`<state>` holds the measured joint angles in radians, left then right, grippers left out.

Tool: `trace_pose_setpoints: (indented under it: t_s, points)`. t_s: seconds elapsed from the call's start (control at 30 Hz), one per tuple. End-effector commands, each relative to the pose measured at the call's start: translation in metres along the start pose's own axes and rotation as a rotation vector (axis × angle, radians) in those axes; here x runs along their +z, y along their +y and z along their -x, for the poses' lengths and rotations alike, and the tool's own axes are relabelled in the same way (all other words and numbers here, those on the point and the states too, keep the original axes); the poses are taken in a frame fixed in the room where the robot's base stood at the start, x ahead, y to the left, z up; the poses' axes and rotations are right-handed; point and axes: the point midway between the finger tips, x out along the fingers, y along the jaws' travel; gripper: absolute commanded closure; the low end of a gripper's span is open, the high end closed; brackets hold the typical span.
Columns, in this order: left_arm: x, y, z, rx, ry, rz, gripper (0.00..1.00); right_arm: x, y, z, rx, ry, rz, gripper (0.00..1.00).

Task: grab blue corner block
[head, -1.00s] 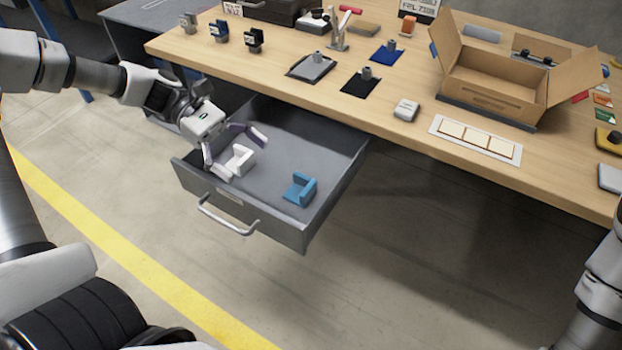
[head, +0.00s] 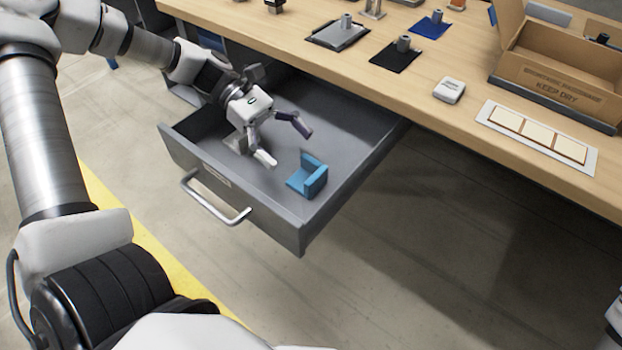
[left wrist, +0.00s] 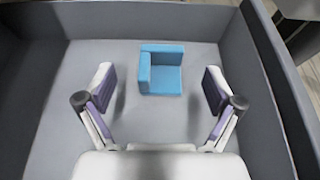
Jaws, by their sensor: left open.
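The blue corner block (head: 308,177) lies in the open grey drawer (head: 345,128), toward its front right. In the left wrist view the blue corner block (left wrist: 162,70) sits ahead of my fingertips, centred in the gap between them. My left gripper (head: 284,143) is inside the drawer, to the left of the block, open and empty. In the left wrist view its two fingers (left wrist: 159,88) are spread wide and do not touch the block.
The drawer's walls and front handle (head: 215,205) surround the block. The wooden table (head: 430,110) overhangs the drawer's back. It carries a cardboard box (head: 560,80), a white tile tray (head: 535,135), a small grey-white box (head: 449,90) and dark mats.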

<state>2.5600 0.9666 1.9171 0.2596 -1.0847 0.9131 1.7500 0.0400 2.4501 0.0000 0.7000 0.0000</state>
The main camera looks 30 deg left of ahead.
Motion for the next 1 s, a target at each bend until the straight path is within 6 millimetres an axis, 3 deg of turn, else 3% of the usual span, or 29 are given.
trace_pose_setpoints:
  t_s: [0.3,0.57,0.7,0.73,1.0]
  points:
    - [-0.009,-0.004,-0.052,-0.002,0.002,0.001,0.08,0.0,0.0,-0.033,0.0,0.0,0.0,0.6]
    - [-0.005,-0.003,-0.056,0.001,-0.001,0.0,0.08,0.0,0.0,-0.031,0.0,0.0,0.0,0.6]
    - [-0.005,-0.003,-0.055,0.001,-0.001,0.0,0.58,0.0,0.0,-0.031,0.0,0.0,0.0,0.6]
    - [-0.005,-0.003,-0.055,0.001,-0.001,0.0,0.62,0.0,0.0,-0.031,0.0,0.0,0.0,0.6]
    - [-0.005,-0.003,-0.055,0.001,0.0,0.0,0.62,0.0,0.0,-0.031,0.0,0.0,0.0,0.6]
